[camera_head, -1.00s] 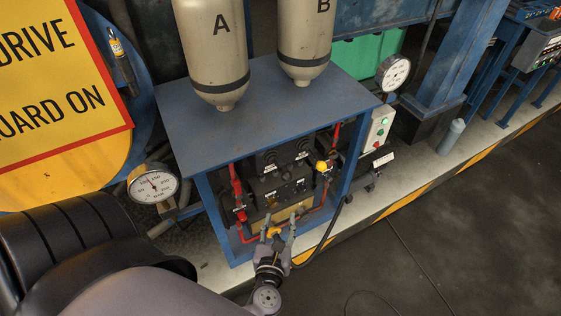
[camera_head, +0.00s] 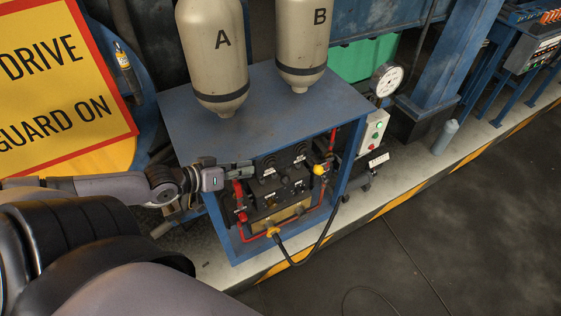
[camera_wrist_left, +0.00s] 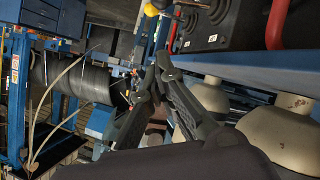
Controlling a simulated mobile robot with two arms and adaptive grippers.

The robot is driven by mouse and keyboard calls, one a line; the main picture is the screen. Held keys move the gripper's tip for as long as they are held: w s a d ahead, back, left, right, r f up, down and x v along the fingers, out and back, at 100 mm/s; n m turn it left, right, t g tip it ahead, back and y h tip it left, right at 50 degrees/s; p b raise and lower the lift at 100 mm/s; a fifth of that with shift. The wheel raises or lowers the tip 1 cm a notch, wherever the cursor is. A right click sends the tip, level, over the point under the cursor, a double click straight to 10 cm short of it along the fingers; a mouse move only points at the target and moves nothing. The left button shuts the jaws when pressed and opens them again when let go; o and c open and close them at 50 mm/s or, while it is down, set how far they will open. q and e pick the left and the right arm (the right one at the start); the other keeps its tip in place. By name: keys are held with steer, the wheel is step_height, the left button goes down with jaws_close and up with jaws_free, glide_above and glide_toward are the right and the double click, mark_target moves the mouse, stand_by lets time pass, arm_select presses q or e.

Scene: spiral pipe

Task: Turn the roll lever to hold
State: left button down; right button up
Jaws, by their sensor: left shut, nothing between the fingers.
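A black control panel (camera_head: 284,180) with several small levers or knobs and white labels sits inside the blue cabinet. Its labels are too small to read, so I cannot tell which one is the roll lever. My left gripper (camera_head: 248,169) reaches in from the left at the cabinet's upper left opening, beside the panel's left side, pointing right. It is shut and empty. In the left wrist view its fingers (camera_wrist_left: 164,72) lie together, and part of the panel (camera_wrist_left: 215,22) shows at the upper edge. I see no contact with a lever. My right gripper is not in view.
The blue cabinet top (camera_head: 270,110) lies just above my gripper, with tanks A (camera_head: 212,65) and B (camera_head: 303,40) over it. Red pipes (camera_head: 240,200) and a yellow ball (camera_head: 319,169) flank the panel. A black hose (camera_head: 318,250) hangs in front. The right-hand floor is open.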

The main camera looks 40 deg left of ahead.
arm_select(q)
steer(key=w+d+f+m+g+b, duration=0.2)
steer(key=w+d+f+m+b, duration=0.3)
steer(key=w+f+m+b, duration=0.2)
steer(key=shift+w+d+f+h+b, duration=0.15)
steer(key=shift+w+h+b, duration=0.25)
steer(key=shift+w, duration=0.7)
stand_by(0.4)
